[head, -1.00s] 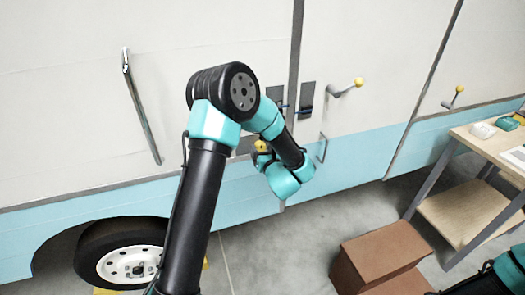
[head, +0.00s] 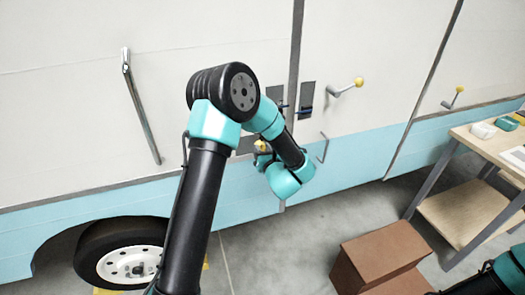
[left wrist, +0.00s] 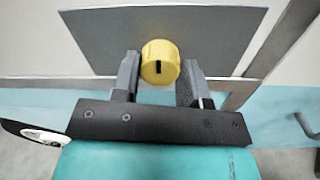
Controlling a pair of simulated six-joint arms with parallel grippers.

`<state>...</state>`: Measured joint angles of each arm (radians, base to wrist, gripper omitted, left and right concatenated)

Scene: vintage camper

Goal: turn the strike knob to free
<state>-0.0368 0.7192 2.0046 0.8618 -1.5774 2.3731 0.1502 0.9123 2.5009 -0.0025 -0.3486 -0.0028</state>
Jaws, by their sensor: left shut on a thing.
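The strike knob (left wrist: 160,58) is a yellow round knob with a short black mark on its face. The mark stands about upright in the left wrist view. The knob sits on a grey plate (left wrist: 100,35) on the camper wall. My left gripper (left wrist: 160,78) has one finger on each side of the knob and is shut on it. In the head view the yellow knob (head: 261,146) shows small beside my left gripper (head: 262,158), partly hidden by my arm. Only part of my right arm shows at the lower right; its gripper is out of view.
A bare metal handle (head: 322,149) is right of the knob. A long grab bar (head: 140,105) is at left. Brown boxes (head: 385,255) and a workbench (head: 490,150) stand at right.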

